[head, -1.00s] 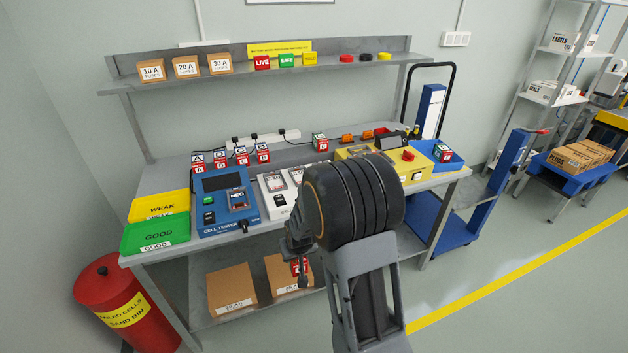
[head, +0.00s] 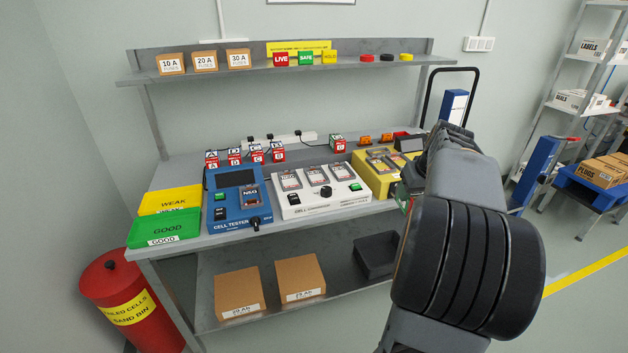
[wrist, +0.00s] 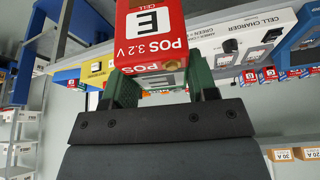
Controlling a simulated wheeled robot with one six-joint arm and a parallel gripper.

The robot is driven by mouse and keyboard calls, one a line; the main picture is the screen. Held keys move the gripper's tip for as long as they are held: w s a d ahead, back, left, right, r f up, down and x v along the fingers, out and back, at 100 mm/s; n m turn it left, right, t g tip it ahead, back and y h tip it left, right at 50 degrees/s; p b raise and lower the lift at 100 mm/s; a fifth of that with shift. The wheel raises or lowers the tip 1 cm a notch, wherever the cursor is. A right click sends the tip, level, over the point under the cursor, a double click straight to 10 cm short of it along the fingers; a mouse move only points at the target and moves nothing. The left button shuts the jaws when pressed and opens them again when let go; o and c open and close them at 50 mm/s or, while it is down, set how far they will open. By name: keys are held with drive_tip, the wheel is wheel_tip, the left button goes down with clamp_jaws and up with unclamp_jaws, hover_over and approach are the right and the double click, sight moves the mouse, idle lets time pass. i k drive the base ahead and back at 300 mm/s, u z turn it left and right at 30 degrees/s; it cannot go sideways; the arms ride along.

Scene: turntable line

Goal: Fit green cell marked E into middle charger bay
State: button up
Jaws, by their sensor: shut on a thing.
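My gripper (wrist: 163,82) is shut on a cell (wrist: 150,30) whose visible faces are red and white, marked "E" and "POS 3.2 V". Green pieces flank the cell in the wrist view. In the head view my arm hides most of the gripper and cell. The white cell charger (head: 283,206) stands on the bench, left of my arm. Its three bays lie in a row along its top, with the middle bay (head: 317,176) between two others.
The blue cell tester (head: 231,211) is left of the charger. A yellow unit (head: 372,181) is right of it, partly behind my arm. Several lettered cells (head: 234,157) and one green-topped cell (head: 338,144) stand behind. Green (head: 163,229) and yellow (head: 170,201) trays lie at left.

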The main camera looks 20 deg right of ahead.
sight(307, 183)
drive_tip(key=i, duration=0.95)
